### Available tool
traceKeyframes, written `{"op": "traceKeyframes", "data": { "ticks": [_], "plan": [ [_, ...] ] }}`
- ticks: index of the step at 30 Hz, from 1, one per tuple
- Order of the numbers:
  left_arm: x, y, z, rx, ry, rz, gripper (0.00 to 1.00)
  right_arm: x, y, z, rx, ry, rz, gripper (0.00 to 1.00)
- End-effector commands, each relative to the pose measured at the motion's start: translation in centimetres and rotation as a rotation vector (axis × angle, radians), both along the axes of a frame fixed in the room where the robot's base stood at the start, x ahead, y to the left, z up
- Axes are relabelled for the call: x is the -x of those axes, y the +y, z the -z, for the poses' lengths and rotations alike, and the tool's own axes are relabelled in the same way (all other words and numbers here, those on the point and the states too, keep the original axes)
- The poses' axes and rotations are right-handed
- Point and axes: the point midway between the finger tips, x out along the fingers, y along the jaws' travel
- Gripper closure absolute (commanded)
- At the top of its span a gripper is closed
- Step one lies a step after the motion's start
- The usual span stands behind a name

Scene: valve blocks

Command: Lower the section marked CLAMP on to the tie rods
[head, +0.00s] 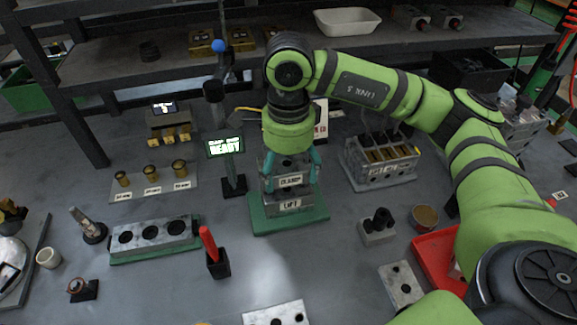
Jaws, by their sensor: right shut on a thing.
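The section marked CLAMP (289,181) is a grey metal block with a white label, near the middle of the head view. My right gripper (291,170) comes down on it from above, its teal fingers shut on the block's left and right sides. Directly below is a grey section marked LIFT (290,205), standing on a green base plate (290,222). CLAMP looks level and lined up over LIFT; I cannot tell if they touch. The tie rods are hidden by the blocks and my gripper. My left gripper is not in view.
A small screen reading READY (225,146) stands close left of the stack. A crate of parts (379,172) is to the right, and a red tray (436,262) at lower right. Bench in front is partly clear.

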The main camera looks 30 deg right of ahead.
Motion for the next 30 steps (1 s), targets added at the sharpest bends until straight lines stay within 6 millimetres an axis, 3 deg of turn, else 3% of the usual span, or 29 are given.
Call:
{"op": "traceKeyframes", "data": {
  "ticks": [20, 21, 22, 30],
  "plan": [
    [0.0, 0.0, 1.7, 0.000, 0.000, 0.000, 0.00, 0.0, 0.0, 1.7, -0.001, -0.002, 0.000, 0.75],
    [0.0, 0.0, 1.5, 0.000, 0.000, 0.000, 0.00, 0.0, 0.0, 1.5, -0.001, -0.002, 0.000, 0.05],
    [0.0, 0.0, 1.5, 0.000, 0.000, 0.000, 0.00, 0.0, 0.0, 1.5, 0.000, -0.002, 0.000, 0.00],
    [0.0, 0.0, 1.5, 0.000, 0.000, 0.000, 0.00, 0.0, 0.0, 1.6, 0.000, 0.000, 0.000, 0.00]
  ]
}}
